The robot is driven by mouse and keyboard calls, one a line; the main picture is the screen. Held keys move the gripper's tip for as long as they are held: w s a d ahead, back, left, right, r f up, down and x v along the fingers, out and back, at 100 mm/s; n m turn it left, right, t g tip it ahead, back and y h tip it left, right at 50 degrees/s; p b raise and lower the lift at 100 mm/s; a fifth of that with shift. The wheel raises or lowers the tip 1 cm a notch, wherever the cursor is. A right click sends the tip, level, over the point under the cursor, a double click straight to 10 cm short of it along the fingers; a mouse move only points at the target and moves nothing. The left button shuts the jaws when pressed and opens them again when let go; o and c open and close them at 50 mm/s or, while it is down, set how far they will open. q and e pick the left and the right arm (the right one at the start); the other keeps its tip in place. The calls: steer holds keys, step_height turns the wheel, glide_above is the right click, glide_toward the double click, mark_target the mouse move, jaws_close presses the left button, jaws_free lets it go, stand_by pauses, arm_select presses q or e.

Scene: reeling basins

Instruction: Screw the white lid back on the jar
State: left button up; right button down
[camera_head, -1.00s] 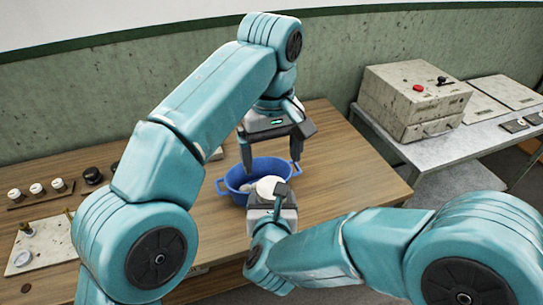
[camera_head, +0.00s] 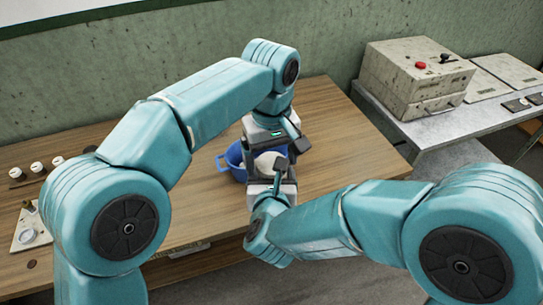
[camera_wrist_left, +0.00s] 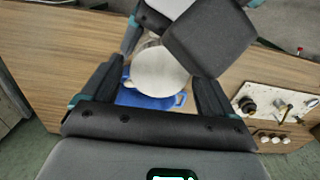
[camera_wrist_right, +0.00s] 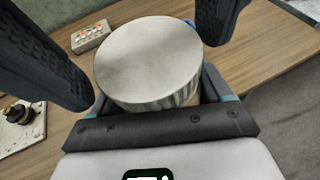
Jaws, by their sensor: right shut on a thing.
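The white lid (camera_head: 268,160) is a round disc with a ribbed side, seen large in the right wrist view (camera_wrist_right: 150,55) and from above in the left wrist view (camera_wrist_left: 160,72). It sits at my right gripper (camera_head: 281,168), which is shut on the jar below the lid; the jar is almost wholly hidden. My left gripper (camera_head: 274,148) is open above, its fingers on either side of the lid in its wrist view (camera_wrist_left: 158,88), with gaps visible. Whether the lid is seated straight I cannot tell.
A blue basin (camera_head: 226,163) with handles stands on the wooden table (camera_head: 325,120) behind and below the grippers. A board (camera_head: 28,236) and a row of small white-topped pieces (camera_head: 38,168) lie at left. A grey box (camera_head: 415,80) stands on the metal side table.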

arm_select(q)
steer(key=c, duration=1)
steer(key=m, duration=0.7)
steer(key=o, duration=1.2)
steer(key=shift+r, duration=2.25)
steer(key=shift+c, duration=0.4)
